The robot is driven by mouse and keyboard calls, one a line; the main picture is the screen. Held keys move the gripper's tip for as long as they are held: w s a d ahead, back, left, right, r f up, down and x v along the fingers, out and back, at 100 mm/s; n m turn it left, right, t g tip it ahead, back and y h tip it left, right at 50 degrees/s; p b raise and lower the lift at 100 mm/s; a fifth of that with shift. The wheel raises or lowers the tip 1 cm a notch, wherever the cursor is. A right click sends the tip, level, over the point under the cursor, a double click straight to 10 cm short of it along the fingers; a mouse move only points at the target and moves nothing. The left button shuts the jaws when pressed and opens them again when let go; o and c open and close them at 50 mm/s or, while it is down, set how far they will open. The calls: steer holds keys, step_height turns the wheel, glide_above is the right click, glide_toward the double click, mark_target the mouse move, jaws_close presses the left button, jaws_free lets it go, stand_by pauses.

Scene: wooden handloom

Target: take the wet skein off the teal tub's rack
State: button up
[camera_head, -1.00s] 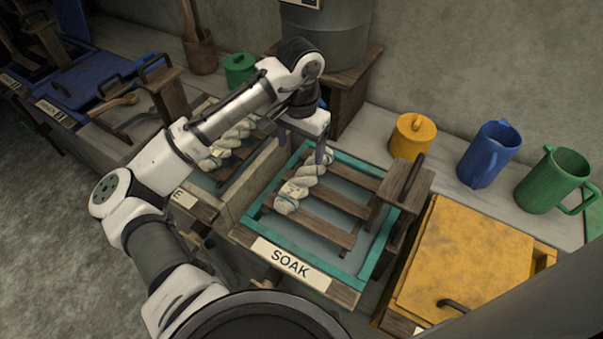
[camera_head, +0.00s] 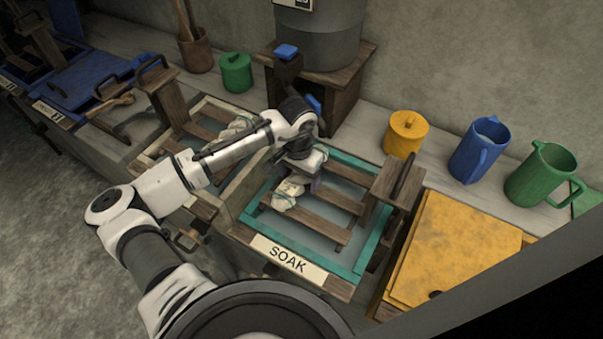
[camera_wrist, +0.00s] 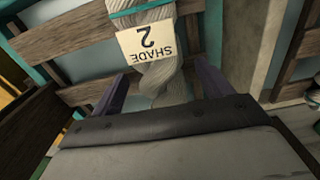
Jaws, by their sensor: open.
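The teal tub (camera_head: 357,262), with a SOAK label on its front, holds a slatted wooden rack (camera_head: 318,228). A pale twisted skein (camera_head: 287,193) lies across the rack's slats at the left side, partly hidden under my gripper (camera_head: 312,180). In the wrist view the skein (camera_wrist: 160,75) has a teal tie and a tag (camera_wrist: 147,42) reading SHADE 2. My gripper (camera_wrist: 155,92) is open, with one purple finger on each side of the skein. I cannot tell whether the fingers touch it.
A second pale skein (camera_head: 236,128) lies on the neighbouring rack to the left, behind my arm. A wooden post with a handle (camera_head: 390,184) stands at the teal tub's right. A yellow lidded tub (camera_head: 455,250), a yellow canister (camera_head: 405,134) and jugs (camera_head: 480,150) are farther right.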

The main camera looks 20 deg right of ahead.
steer(key=c, duration=1.1)
steer(key=shift+r, duration=0.1)
steer(key=shift+c, duration=0.2)
